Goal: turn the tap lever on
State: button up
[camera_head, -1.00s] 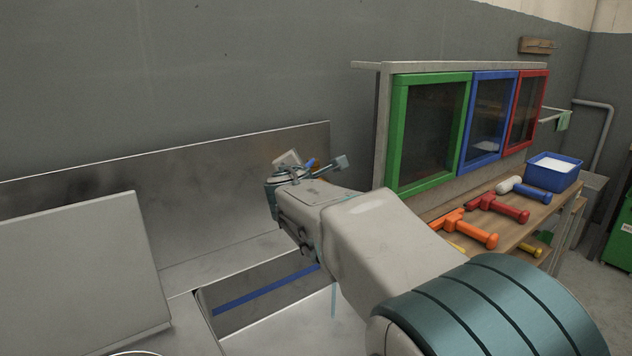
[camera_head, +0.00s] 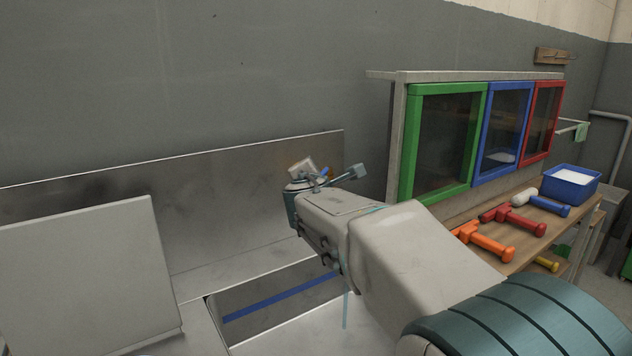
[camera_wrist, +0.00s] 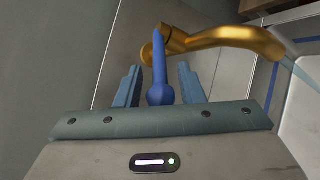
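In the wrist view, the blue tap lever (camera_wrist: 158,92) stands between the two fingers of my gripper (camera_wrist: 158,68). The fingers are apart, with a gap on each side of the lever. The brass tap (camera_wrist: 222,41) curves off to the right from beside the lever's far end. A thin pale blue streak like water (camera_wrist: 301,74) leaves its spout. In the head view, my gripper (camera_head: 330,170) is at the steel back panel, with a bit of blue lever (camera_head: 324,173) between its fingers. My arm hides most of the tap there. The streak (camera_head: 346,309) also shows below my arm.
A steel sink basin with a blue stripe (camera_head: 270,299) lies below my arm. A grey panel (camera_head: 85,275) stands at left. At right, a cabinet with green (camera_head: 412,150), blue and red door frames stands above a wooden shelf with hammers and a blue bin (camera_head: 570,188).

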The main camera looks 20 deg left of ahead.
jog(key=b+v, duration=0.1)
jog(key=v, duration=1.2)
jog(key=shift+s, duration=0.35)
jog(key=shift+r, duration=0.1)
jog(key=d+f+m+g+h+p, duration=0.35)
jog(key=d+m, duration=0.35)
jog(key=d, duration=0.7)
jog(key=d+f+m+g+h+p, duration=0.2)
jog(key=d+m+h+p, duration=0.2)
jog(key=d+m, duration=0.7)
jog(key=s+d+f+m+g+y+p, duration=0.1)
jog(key=s+d+f+m+g+p, duration=0.1)
jog(key=s+d+m, duration=0.3)
jog(key=s+d+f+m+g+y+p, duration=0.1)
jog(key=s+d+f+m+g+p, duration=0.2)
jog(key=s+d, duration=0.6)
jog(key=s+m+g+p, duration=0.1)
jog(key=m, duration=0.1)
jog(key=shift+s+f+m, duration=0.3)
jog(key=shift+m, duration=0.1)
